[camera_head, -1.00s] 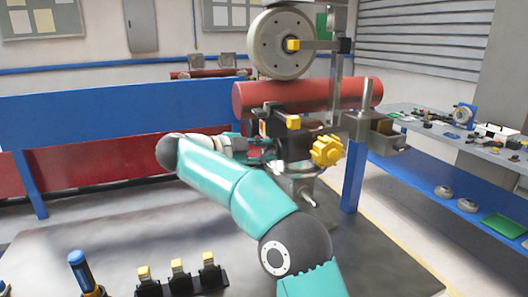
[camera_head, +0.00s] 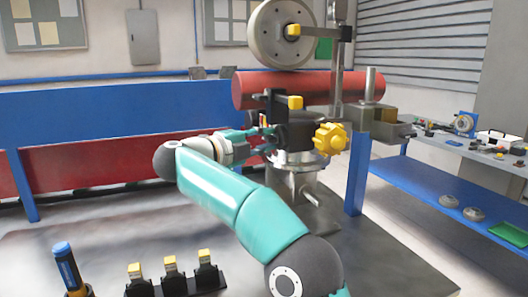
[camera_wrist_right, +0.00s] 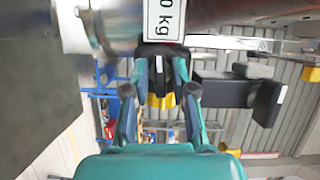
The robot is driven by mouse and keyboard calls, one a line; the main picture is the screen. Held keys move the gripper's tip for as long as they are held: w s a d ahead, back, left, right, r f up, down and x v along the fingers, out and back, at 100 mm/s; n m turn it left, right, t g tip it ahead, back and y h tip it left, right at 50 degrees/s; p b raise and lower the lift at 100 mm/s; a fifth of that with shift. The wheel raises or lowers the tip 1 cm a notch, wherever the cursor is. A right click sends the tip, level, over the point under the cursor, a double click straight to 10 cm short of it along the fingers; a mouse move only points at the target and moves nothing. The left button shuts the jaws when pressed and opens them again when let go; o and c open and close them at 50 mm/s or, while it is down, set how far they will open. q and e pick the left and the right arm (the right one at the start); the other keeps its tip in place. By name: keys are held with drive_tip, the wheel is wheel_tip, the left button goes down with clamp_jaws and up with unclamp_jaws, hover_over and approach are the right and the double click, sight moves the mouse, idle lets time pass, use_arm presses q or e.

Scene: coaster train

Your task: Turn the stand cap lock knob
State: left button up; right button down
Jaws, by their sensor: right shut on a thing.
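A yellow star-shaped knob (camera_head: 331,138) sits on the right side of the dark stand head (camera_head: 297,132). A smaller yellow-topped black lever (camera_head: 295,102) stands up just left of and above it. I cannot tell which of these is the stand cap lock knob. My right gripper (camera_head: 264,141) is at the left side of the stand head, apart from the star knob. In the right wrist view my right gripper (camera_wrist_right: 160,72) is shut on a black part (camera_wrist_right: 161,56), with a yellow piece (camera_wrist_right: 160,101) beyond it. My left gripper is out of view.
A red cylinder (camera_head: 250,91) lies behind the stand head, with a grey wheel (camera_head: 281,35) above. A blue post (camera_head: 357,172) stands to the right. Several yellow-topped black clips (camera_head: 170,266) and a blue-handled tool (camera_head: 67,263) are at the front left. A side bench (camera_head: 440,199) is at right.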

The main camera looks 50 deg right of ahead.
drive_tip(key=shift+f+m+b, duration=0.25)
drive_tip(key=shift+m+b, duration=0.2)
drive_tip(key=shift+m, duration=0.05)
drive_tip(key=c, duration=1.3)
unclamp_jaws()
drive_tip(key=shift+r, duration=0.1)
drive_tip(key=shift+o, duration=0.5)
drive_tip(key=a, duration=1.2)
drive_tip(key=shift+w, duration=0.35)
drive_tip(key=shift+d, duration=0.1)
